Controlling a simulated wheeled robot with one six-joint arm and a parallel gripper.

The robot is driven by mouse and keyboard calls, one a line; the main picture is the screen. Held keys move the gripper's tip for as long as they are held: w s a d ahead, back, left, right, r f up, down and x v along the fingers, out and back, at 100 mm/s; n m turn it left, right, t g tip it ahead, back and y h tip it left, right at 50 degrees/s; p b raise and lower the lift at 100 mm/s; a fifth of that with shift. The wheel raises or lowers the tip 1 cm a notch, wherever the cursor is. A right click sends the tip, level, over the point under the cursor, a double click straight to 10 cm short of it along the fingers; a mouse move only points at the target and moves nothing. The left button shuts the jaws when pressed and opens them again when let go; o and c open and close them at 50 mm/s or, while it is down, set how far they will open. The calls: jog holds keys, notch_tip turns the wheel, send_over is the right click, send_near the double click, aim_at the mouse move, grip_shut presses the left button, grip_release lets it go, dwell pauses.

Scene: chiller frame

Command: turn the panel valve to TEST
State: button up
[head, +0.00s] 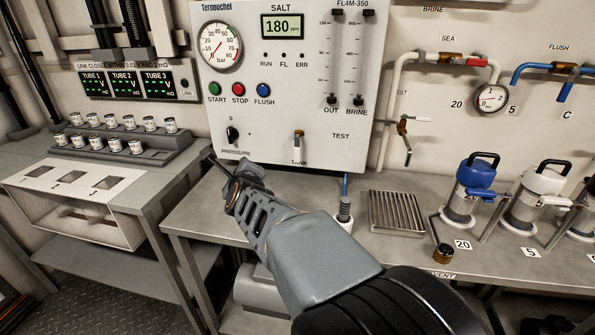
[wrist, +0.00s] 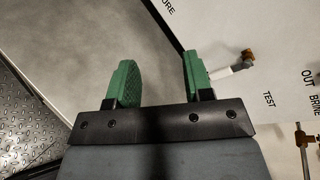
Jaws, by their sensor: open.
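The panel valve (head: 299,141) is a small brass fitting with a pale lever, low on the white panel. Its lever points down toward the TANK label (head: 299,163); the TEST label (head: 341,136) is to its right. In the wrist view the valve (wrist: 247,56) is right of my gripper, its pale lever reaching toward the right finger. The TEST label (wrist: 268,98) shows there too. My gripper (head: 220,168) is left of and below the valve in the head view. In the wrist view its green fingers (wrist: 155,72) are apart with nothing between them. Whether the right finger touches the lever, I cannot tell.
A black pressure knob (head: 232,134) is on the panel's left. Below stands a grey bench with a slatted metal tray (head: 397,211) and a blue-topped canister (head: 470,183). A can rack (head: 122,145) is at left. The bench under the gripper looks clear.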

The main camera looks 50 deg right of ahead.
aim_at(297, 152)
jog(key=s+d+f+m+g+h+b, duration=0.2)
jog(key=d+m+h+b, duration=0.15)
jog(key=d+m, duration=0.35)
jog(key=s+d+f+m+g+h+b, duration=0.1)
jog(key=s+d+m+g+h+b, duration=0.15)
jog(key=d+m+h, duration=0.4)
jog(key=w+d, duration=0.2)
jog(key=d, duration=0.1)
jog(key=w+d+m+y, duration=0.1)
jog(key=w+d, duration=0.1)
jog(key=w+d+m+t+y+p, duration=0.1)
jog(key=w+d, duration=0.1)
jog(key=d, duration=0.1)
jog(key=shift+w+d, duration=0.1)
jog(key=shift+d, duration=0.2)
jog(key=shift+x, duration=0.75)
jog(key=shift+c, duration=0.2)
grip_shut()
